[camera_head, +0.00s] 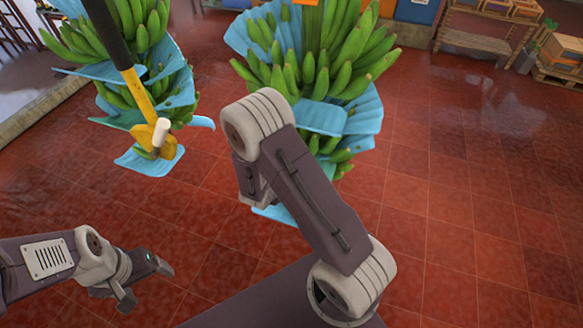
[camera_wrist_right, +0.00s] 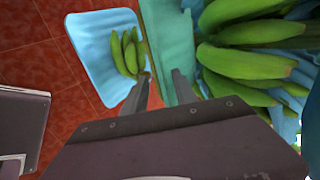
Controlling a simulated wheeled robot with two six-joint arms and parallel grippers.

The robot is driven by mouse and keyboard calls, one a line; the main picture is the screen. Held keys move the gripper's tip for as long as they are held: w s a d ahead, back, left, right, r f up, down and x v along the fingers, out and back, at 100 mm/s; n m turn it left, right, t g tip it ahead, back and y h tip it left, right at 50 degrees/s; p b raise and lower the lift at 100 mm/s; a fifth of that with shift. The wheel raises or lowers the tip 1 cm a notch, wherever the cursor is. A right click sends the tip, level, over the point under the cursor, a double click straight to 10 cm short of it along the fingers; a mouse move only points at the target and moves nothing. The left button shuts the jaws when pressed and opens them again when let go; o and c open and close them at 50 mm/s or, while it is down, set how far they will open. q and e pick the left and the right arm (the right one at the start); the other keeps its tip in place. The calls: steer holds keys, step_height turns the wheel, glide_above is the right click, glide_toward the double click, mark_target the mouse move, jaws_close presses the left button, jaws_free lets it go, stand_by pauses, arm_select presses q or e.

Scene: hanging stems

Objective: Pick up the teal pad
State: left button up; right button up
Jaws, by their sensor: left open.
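The teal pad (camera_wrist_right: 168,48) hangs edge-up in the right wrist view, between a light blue pad with small green bananas on it and a larger banana cluster. My right gripper (camera_wrist_right: 161,90) is open there, its two fingers apart with the teal pad's lower part at the gap. I cannot tell if they touch it. In the head view my right arm hides that gripper's fingertips and most of this pad. My left gripper (camera_head: 143,284) is open and empty at the lower left, over bare floor.
Green banana bunches with blue pads hang on the right stem (camera_head: 325,117) and the left stem (camera_head: 160,75). A yellow and black pole tool (camera_head: 135,90) is by the left stem. Shelves (camera_head: 475,40) stand at the back right. The red tiled floor at right is clear.

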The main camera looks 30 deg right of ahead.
steer(key=x, duration=0.5)
steer(key=shift+d+f+p, duration=0.15)
steer(key=shift+d+p, duration=0.25)
steer(key=shift+d, duration=0.15)
steer(key=shift+a, duration=0.1)
jaws_close()
